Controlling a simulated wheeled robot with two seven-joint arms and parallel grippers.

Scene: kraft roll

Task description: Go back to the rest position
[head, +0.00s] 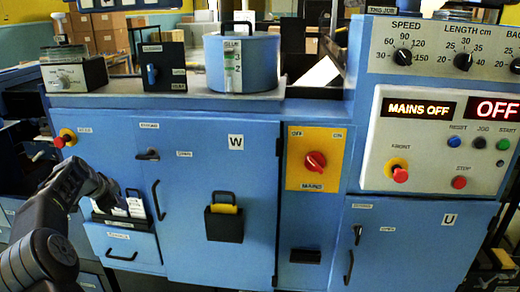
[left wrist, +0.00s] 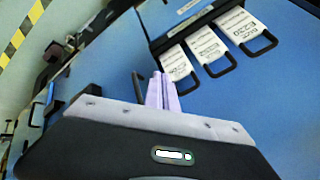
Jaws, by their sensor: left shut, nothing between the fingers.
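My left arm comes in from the left in the head view, and its gripper (head: 112,194) is in front of the blue machine's lower left side, by a black holder with white cards. In the left wrist view the gripper's fingers (left wrist: 158,90) are together with nothing between them. The white printed cards (left wrist: 208,45) with black loop handles hang just beyond the fingertips, and the fingers look apart from them. The holder also shows in the head view (head: 134,207), partly behind my gripper. My right gripper is not in view.
The blue cabinet (head: 185,200) fills the front, with door handles (head: 157,200), a black pocket (head: 224,222) and a red mains switch (head: 315,161) that stick out. A red button (head: 60,142) is above my left arm. A glue pot (head: 241,62) stands on top.

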